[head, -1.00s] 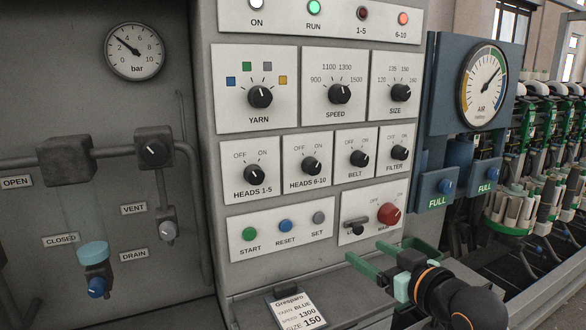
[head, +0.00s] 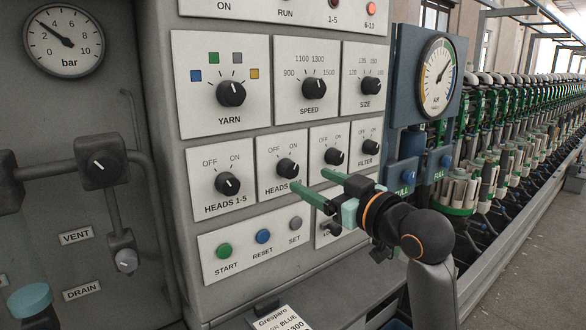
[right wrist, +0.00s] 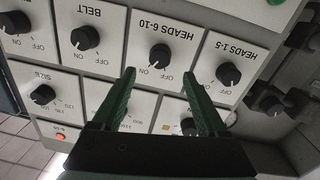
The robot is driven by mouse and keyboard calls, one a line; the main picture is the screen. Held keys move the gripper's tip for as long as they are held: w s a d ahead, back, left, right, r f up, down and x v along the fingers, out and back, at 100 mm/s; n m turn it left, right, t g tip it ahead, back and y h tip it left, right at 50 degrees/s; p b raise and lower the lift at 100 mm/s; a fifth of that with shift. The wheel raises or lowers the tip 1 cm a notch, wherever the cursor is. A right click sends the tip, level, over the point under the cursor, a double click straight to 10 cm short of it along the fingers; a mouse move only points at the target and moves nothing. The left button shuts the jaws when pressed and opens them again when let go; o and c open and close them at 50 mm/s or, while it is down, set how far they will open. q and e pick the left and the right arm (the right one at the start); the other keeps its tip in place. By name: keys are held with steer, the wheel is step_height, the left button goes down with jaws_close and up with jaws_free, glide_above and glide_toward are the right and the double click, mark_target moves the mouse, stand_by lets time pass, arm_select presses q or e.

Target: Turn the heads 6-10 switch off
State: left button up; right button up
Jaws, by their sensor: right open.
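The heads 6-10 switch (head: 287,168) is a black round knob on a white plate, with OFF at upper left and ON at upper right. Its white mark seems to lean toward ON. It also shows in the upside-down right wrist view (right wrist: 160,56). My right gripper (head: 310,180) has green fingers, open and empty, just in front of and below the knob, covering part of its label. In the right wrist view my right gripper (right wrist: 159,74) has the knob beyond and between its fingertips, apparently not touched. My left gripper is out of view.
The heads 1-5 knob (head: 227,184) is to the left, the belt knob (head: 334,156) close to the right. Start (head: 224,251), reset (head: 263,236) and set (head: 295,223) buttons lie below. The 6-10 lamp (head: 371,9) glows orange-red. A blue gauge panel (head: 407,90) stands right.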

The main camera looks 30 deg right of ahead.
mark_target(292, 171)
steer(key=w, duration=0.7)
steer(key=shift+w+a+p, duration=0.15)
steer(key=shift+p, duration=0.25)
steer(key=shift+c, duration=0.2)
jaws_close()
